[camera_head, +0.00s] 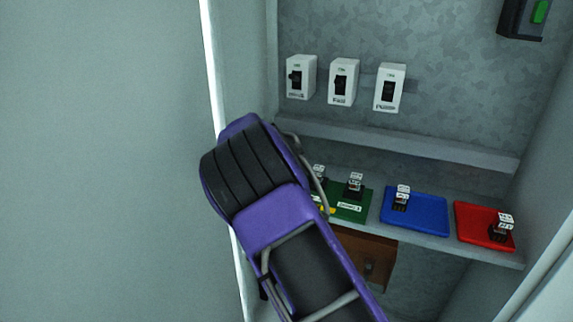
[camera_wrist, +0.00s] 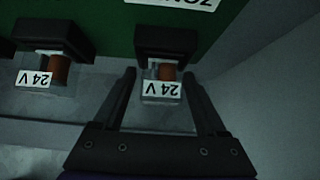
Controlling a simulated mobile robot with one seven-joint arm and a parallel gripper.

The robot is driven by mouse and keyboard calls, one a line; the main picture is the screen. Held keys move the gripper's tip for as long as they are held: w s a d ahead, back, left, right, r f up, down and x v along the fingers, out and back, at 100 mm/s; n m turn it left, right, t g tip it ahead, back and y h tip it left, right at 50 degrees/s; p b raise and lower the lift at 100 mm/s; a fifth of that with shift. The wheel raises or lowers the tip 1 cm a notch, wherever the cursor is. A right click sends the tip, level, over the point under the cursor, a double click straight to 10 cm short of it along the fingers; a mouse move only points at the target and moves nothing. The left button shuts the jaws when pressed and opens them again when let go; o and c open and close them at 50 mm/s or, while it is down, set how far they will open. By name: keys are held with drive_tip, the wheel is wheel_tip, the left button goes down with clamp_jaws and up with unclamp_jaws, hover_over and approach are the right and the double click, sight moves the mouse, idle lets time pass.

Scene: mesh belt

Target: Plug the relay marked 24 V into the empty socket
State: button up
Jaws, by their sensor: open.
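In the wrist view, a clear-cased relay (camera_wrist: 162,90) with a black base and an upside-down 24 V label stands at the green plate (camera_wrist: 110,25). My gripper (camera_wrist: 159,76) is open, its two dark fingers on either side of this relay, with gaps visible. A second relay marked 24 V (camera_wrist: 47,72) is to the left, outside the fingers. In the head view, two relays show on the green plate (camera_head: 350,213), one of them in full (camera_head: 355,185); their markings are too small to read there. My arm hides my gripper in that view. I cannot make out an empty socket.
The shelf also holds a blue plate (camera_head: 427,220) and a red plate (camera_head: 470,224), each with a relay-like part. Several white switch units (camera_head: 343,82) are on the back wall above a ledge (camera_head: 400,142). A brown box (camera_head: 372,262) is below the shelf. Cabinet walls stand close on both sides.

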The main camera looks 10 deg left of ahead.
drive_tip(key=shift+r, duration=0.1)
drive_tip(key=shift+r+p, duration=0.2)
drive_tip(key=shift+p, duration=0.1)
drive_tip(key=v, duration=1.1)
drive_tip(key=shift+s+a+r+b, duration=0.15)
drive_tip(key=shift+s+r+b, duration=0.05)
drive_tip(key=shift+s+b, duration=0.2)
